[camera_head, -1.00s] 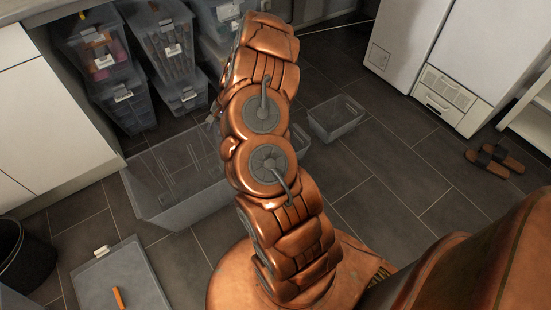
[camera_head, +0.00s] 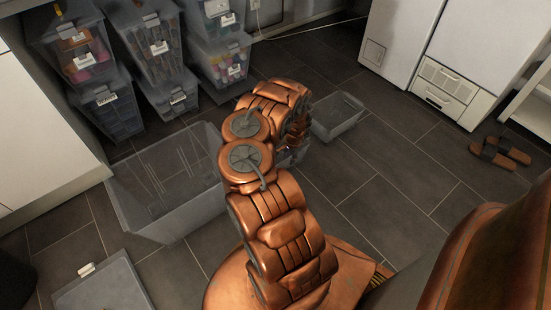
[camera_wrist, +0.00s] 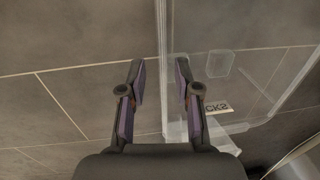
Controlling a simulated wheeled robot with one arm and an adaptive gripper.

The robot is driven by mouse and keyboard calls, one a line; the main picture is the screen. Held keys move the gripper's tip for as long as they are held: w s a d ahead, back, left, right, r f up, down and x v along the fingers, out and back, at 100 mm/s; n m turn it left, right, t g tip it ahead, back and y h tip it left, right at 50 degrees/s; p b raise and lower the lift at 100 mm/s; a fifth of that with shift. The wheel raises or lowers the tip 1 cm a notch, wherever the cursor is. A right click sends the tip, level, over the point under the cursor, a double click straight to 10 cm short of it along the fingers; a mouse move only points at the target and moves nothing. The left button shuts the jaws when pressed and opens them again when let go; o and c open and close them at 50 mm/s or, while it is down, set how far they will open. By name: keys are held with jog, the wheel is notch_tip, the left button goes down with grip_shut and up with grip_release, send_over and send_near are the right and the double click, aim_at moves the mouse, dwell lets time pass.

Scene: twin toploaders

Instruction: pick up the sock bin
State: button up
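In the wrist view, my gripper (camera_wrist: 158,65) has its two fingers apart. An upright edge of a clear bin (camera_wrist: 240,60) shows between and beyond them, close to the right finger; I cannot tell whether they touch. A white label (camera_wrist: 215,108) on it ends in "CKS"; its start is hidden by the right finger. In the head view, my arm hides most of the gripper. A large clear open bin (camera_head: 150,215) lies left of the arm and a small grey bin (camera_head: 345,121) right of it. I cannot tell which carries the label.
Stacked clear bins (camera_head: 112,115) stand at the back left beside a white cabinet (camera_head: 40,140). A grey lid (camera_head: 110,290) lies at the lower left. White appliances (camera_head: 440,50) stand at the back right, with sandals (camera_head: 500,152) nearby.

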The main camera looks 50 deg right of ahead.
aim_at(287, 165)
jog(key=f+b, duration=0.1)
jog(key=f, duration=0.1)
jog(key=f+b, duration=0.1)
jog(key=f, duration=0.1)
jog(key=w+f+b, duration=0.1)
jog(key=f, duration=0.2)
jog(key=shift+w+d+f+b, duration=0.1)
jog(key=shift+b, duration=0.3)
grip_shut()
